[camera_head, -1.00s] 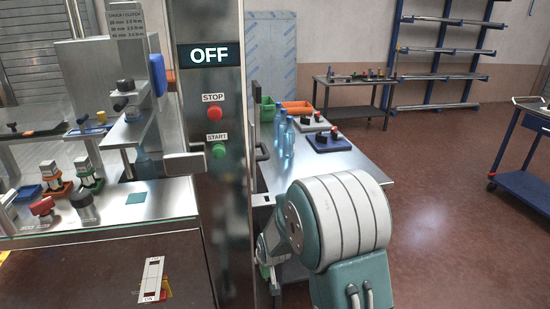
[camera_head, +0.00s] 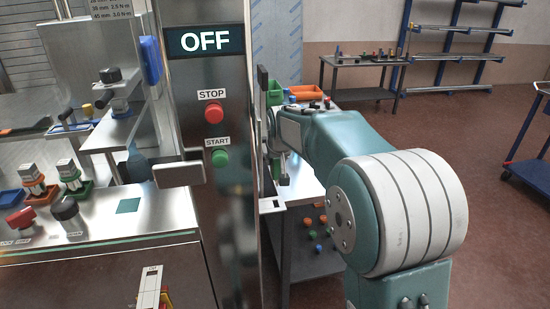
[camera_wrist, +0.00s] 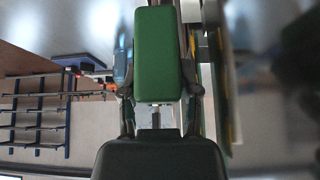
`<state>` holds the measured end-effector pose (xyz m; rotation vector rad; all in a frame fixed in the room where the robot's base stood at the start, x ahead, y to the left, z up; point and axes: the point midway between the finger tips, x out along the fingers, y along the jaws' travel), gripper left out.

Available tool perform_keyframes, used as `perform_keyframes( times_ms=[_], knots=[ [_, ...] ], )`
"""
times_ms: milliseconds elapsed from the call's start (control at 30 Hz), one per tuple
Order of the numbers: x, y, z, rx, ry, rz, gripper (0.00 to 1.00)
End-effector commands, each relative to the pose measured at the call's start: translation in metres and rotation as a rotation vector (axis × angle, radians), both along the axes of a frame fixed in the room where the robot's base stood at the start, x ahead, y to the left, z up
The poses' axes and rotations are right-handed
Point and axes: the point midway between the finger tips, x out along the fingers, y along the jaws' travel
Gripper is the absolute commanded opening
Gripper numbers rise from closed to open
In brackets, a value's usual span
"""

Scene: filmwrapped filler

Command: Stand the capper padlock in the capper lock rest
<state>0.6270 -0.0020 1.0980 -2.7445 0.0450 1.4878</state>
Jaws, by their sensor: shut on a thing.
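My gripper (camera_wrist: 158,93) is shut on a green block-shaped thing, which I take for the capper padlock (camera_wrist: 157,50); its fingers lie on both sides of the lower end. No shackle can be made out clearly. In the head view my gripper (camera_head: 281,174) is small and partly hidden, just right of the steel control column. A small pale bracket with a dark slot (camera_head: 270,205) sticks out from the column's right side, below the gripper. It may be the capper lock rest, but I cannot tell for sure.
The steel column (camera_head: 212,250) carries an OFF display, a red STOP button (camera_head: 213,113) and a green START button (camera_head: 220,158). A switch plate (camera_head: 150,287) sits low on the left. A steel table (camera_head: 300,190) stands behind my arm.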

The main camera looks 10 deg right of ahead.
Motion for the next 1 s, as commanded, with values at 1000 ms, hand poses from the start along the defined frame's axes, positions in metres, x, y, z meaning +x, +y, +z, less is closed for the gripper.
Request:
perform_keyframes(
  times_ms=[1000],
  knots=[
    [-0.001, 0.001, -0.040, -0.004, -0.017, 0.013, 0.00]
  ],
)
